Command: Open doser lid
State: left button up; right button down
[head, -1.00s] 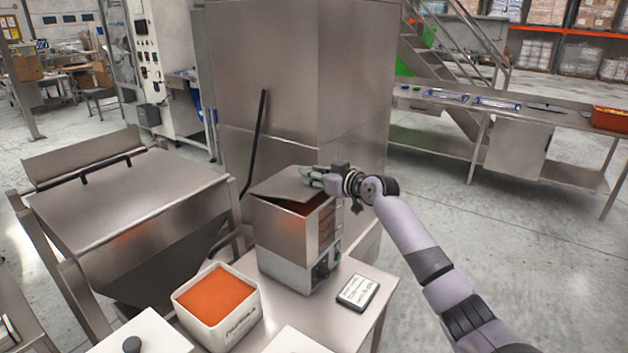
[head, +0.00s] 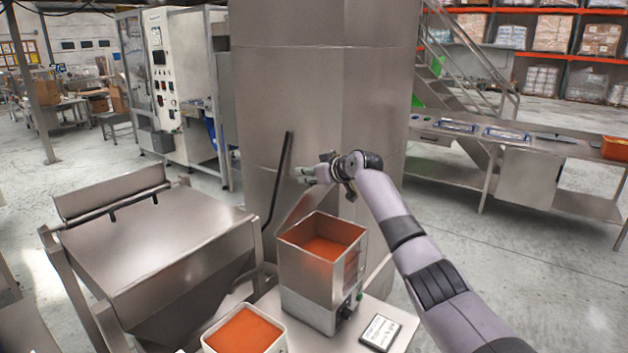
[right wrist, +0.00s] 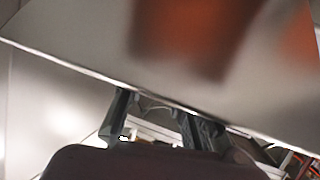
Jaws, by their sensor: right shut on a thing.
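The doser (head: 308,283) is a steel box on the table, its top open and orange powder (head: 325,247) showing inside. Its lid (head: 301,209) is tilted steeply up behind the opening's left part. My right gripper (head: 306,174) is at the lid's raised edge, shut on it. In the right wrist view the lid (right wrist: 90,40) fills the upper part as a shiny plate with a blurred orange reflection, and the fingers (right wrist: 158,120) meet its edge. My left gripper is in neither current view.
A white tub of orange powder (head: 245,333) stands left of the doser. A small labelled device (head: 380,332) lies to its right on the table. A large steel hopper (head: 150,245) stands at left, and a tall steel column (head: 290,100) rises behind the doser.

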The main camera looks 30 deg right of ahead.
jog(key=shift+w+a+f, duration=0.3)
jog(key=shift+w+a, duration=0.05)
jog(key=shift+w, duration=0.05)
jog(key=c, duration=2.3)
grip_release()
jog(key=shift+w+a+f, duration=0.1)
jog(key=shift+w+a, duration=0.1)
jog(key=shift+a, duration=0.1)
jog(key=shift+o, duration=1.2)
jog(key=shift+s+d, duration=0.2)
jog(key=shift+o, duration=1.3)
jog(key=shift+d+f, duration=0.2)
jog(key=shift+d, duration=0.3)
jog(key=shift+o, duration=0.7)
jog(key=o, duration=0.4)
jog(key=shift+a, duration=0.15)
pick_arm(q)
jog(key=shift+a+r, duration=0.1)
jog(key=shift+a, duration=0.05)
pick_arm(e)
jog(key=shift+o, duration=0.2)
pick_arm(q)
jog(key=shift+w, duration=0.1)
